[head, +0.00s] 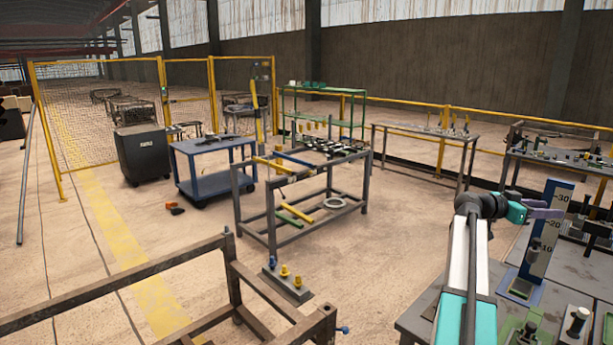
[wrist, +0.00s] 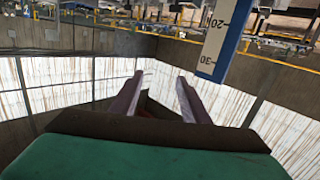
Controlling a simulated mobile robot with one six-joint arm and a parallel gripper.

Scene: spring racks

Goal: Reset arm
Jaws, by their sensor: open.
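My arm rises at the lower right of the head view, with its white and teal link upright and its wrist bent to the right. My gripper (head: 556,209) is held in the air above the right-hand workbench (head: 493,316). In the wrist view, which looks upside down, the two purple fingers of my gripper (wrist: 159,76) stand apart with nothing between them. A blue and white height gauge (head: 548,232) marked with numbers stands upright on the bench close to the fingers. It also shows in the wrist view (wrist: 220,38), to the right of the fingers.
Small fixtures, one with a green base (head: 518,326), stand on the bench. A dark metal frame (head: 232,275) is at lower left. A steel rack (head: 302,200) and a blue cart (head: 215,165) stand mid-floor. Yellow fencing (head: 100,115) lies behind. Bare floor shows between them.

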